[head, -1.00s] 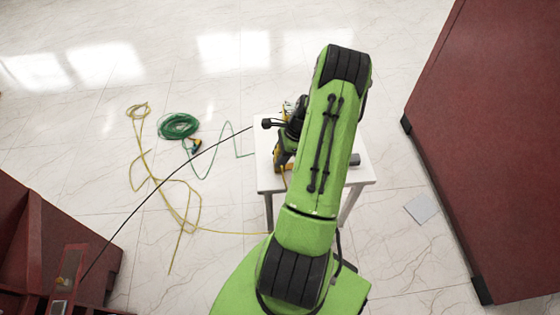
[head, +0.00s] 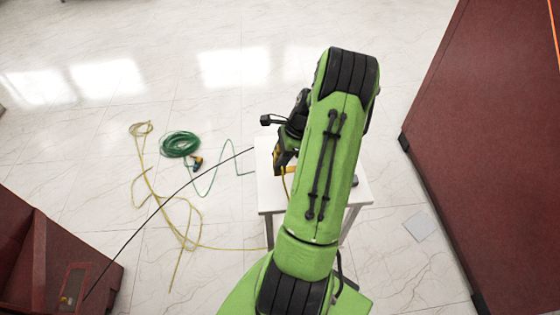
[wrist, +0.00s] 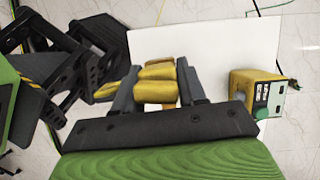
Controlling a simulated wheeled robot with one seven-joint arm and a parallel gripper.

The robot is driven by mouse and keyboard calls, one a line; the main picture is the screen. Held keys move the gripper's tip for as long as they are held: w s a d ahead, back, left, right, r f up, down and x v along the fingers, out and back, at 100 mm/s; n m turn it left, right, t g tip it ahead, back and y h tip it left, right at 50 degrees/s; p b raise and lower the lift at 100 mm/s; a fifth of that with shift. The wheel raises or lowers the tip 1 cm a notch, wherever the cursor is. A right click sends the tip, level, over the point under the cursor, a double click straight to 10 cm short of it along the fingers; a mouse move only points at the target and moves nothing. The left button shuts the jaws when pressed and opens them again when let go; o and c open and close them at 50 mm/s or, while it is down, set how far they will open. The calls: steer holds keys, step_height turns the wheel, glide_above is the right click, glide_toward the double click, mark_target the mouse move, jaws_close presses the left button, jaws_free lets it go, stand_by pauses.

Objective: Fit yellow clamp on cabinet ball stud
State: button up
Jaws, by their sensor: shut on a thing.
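In the wrist view my gripper (wrist: 157,88) is shut on the yellow clamp (wrist: 156,85), with one dark finger on each side of it. The clamp shows as several rounded yellow pieces between the fingers, above the white table. In the head view my green arm hides most of the gripper, and yellow parts show only at its left edge. I cannot make out the ball stud in either view.
A white table (head: 268,185) stands under my arm. A yellow device with a grey-green face (wrist: 262,95) shows at its right in the wrist view. Dark red cabinets stand right (head: 490,150) and lower left (head: 20,235). A green coil (head: 180,143) and yellow cable (head: 181,232) lie on the floor.

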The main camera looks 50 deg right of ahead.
mark_target(278, 147)
steer(key=shift+r+p, duration=2.75)
steer(key=shift+r, duration=0.3)
steer(key=shift+f, duration=0.1)
steer(key=shift+f, duration=0.1)
